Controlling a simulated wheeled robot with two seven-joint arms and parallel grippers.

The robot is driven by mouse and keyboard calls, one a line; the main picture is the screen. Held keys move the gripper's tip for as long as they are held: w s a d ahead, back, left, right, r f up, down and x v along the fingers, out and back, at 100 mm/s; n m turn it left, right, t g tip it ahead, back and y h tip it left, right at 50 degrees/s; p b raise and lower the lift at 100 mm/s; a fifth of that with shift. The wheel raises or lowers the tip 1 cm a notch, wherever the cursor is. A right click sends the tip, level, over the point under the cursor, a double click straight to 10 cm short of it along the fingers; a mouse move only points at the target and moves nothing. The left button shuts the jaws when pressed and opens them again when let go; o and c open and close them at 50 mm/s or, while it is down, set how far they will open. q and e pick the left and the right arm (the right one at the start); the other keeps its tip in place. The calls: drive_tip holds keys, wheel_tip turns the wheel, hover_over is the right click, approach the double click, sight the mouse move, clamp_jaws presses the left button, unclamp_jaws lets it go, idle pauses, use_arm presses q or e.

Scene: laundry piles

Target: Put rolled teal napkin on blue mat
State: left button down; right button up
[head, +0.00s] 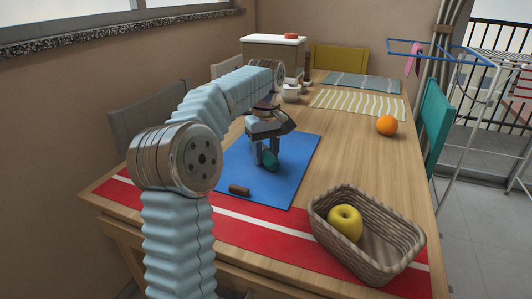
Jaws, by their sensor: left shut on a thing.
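The rolled teal napkin (270,160) is between the fingers of my left gripper (267,156), which is shut on it. The gripper points down over the blue mat (292,186). The napkin is over the far middle part of the mat, low down; I cannot tell whether it touches the mat. The gripper and arm hide part of the mat and part of the napkin. My right gripper is not in view.
A small dark brown roll (239,190) lies on the mat's near part. A wicker basket (372,259) with a yellow apple (345,223) stands at the near right, on the red runner (257,225). An orange (387,125) sits at the right. The table right of the mat is clear.

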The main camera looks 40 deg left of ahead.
sight(266, 151)
use_arm(q)
drive_tip(key=c, duration=0.7)
unclamp_jaws()
drive_tip(key=shift+o, duration=0.2)
wheel_tip(266, 151, up, 12)
drive_tip(key=p, duration=0.2)
drive_tip(key=shift+p, duration=0.35)
drive_tip(key=shift+d, duration=0.1)
